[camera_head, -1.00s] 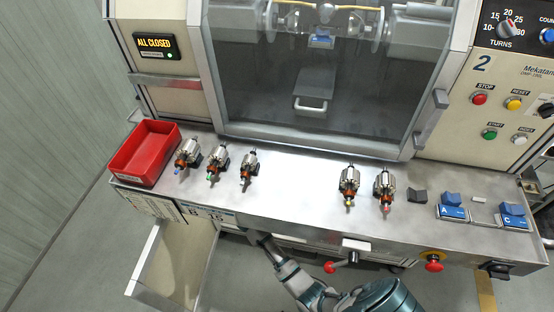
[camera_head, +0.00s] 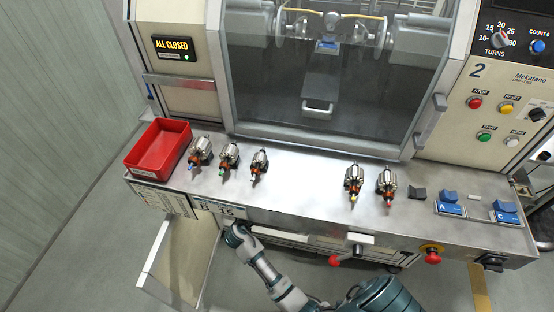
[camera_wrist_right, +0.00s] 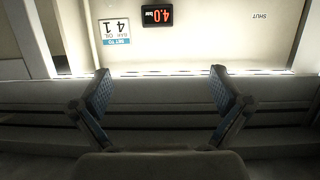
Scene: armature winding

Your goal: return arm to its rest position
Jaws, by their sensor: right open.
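My right gripper (camera_wrist_right: 160,82) shows in the right wrist view with its two blue-padded fingers spread wide and nothing between them. Beyond the fingers is a pale panel with a red-digit display (camera_wrist_right: 157,15) and a label (camera_wrist_right: 115,32). In the head view, a teal and grey arm of mine (camera_head: 270,275) comes up from the lower middle. Its far end is at the bench's front edge, left of centre. The fingers cannot be made out there. My left gripper is not in view.
The bench (camera_head: 310,180) holds a red bin (camera_head: 158,147), several armatures (camera_head: 259,163) and blue blocks A (camera_head: 450,203) and C (camera_head: 505,211). An open door (camera_head: 180,262) hangs at the lower left.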

